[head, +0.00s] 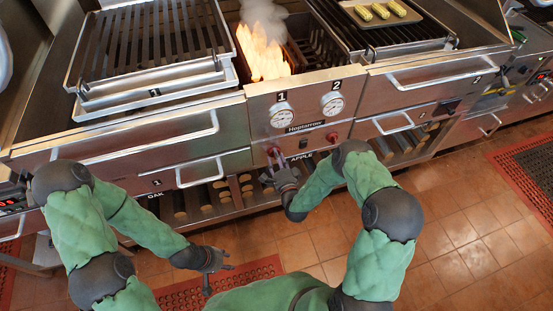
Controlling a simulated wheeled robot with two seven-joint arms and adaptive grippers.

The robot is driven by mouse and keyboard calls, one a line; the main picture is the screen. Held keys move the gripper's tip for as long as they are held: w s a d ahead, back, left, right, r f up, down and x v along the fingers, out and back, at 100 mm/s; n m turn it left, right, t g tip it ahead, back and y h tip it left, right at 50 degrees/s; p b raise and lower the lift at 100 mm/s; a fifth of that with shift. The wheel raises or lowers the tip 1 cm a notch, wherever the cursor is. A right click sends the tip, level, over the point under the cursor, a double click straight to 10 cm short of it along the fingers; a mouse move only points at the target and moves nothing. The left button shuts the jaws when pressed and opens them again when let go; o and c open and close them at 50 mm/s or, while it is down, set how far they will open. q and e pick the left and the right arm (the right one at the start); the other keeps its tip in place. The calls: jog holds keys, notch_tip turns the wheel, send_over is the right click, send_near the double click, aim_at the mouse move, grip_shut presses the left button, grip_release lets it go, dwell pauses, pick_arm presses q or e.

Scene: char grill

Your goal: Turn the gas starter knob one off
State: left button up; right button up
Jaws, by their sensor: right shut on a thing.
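The grill's front panel carries gauge 1 (283,115) and gauge 2 (333,103). Below gauge 1 is a red gas starter knob (273,151), and a second red knob (332,137) is below gauge 2. My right gripper (275,164) reaches up to the knob under gauge 1 and is shut on it, its fingers partly hiding the knob. The knob's exact angle is too small to tell. My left gripper (221,279) hangs low over the floor mat, fingers spread and empty, away from the grill.
Flames (262,52) burn in the bay behind gauge 1, with smoke above. Corn cobs (380,11) lie on a tray at the upper right. Drawer handles (200,173) stick out from the front on both sides. The tiled floor (455,225) at right is clear.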

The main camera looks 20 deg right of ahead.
dwell(0.4)
jog(key=o, duration=1.2)
jog(key=shift+c, duration=0.2)
jog(key=s, duration=1.2)
jog(key=shift+d, duration=0.2)
